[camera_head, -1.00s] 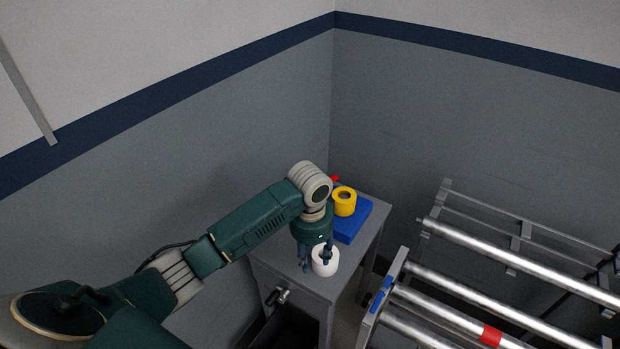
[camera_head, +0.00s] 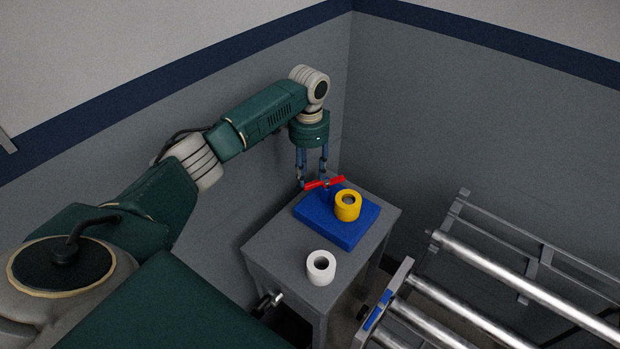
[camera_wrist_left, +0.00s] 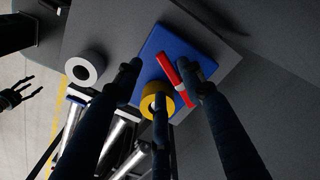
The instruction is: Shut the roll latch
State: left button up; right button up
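A blue base (camera_head: 330,227) lies on the grey table and also shows in the wrist view (camera_wrist_left: 160,45). A yellow roll (camera_head: 348,207) stands on it, seen beside the latch in the wrist view (camera_wrist_left: 149,98). The red latch bar (camera_head: 324,183) sits on a blue post behind the roll; it also shows in the wrist view (camera_wrist_left: 174,82). My left gripper (camera_head: 312,181) points down at the bar with its fingers apart, on both sides of it; contact cannot be told. My right gripper (camera_wrist_left: 20,92) is at the wrist view's left edge, its fingers spread and empty.
A white roll (camera_head: 321,267) stands on the grey table (camera_head: 277,245) in front of the blue base. A rack of metal rollers (camera_head: 530,285) is to the right of the table. Grey walls (camera_head: 440,120) close off the corner behind.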

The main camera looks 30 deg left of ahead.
aim_at(310, 185)
pick_arm(q)
jog(key=f, duration=0.3)
jog(key=shift+w, duration=0.3)
jog(key=shift+s+f+p, duration=0.1)
jog(key=shift+f+p, duration=0.2)
jog(key=shift+f, duration=0.5)
jog(key=c, duration=1)
grip_shut()
pick_arm(e)
jog(key=w, duration=0.1)
jog(key=w+r, duration=0.1)
jog(key=shift+w+d, duration=0.2)
jog(key=shift+w, duration=0.2)
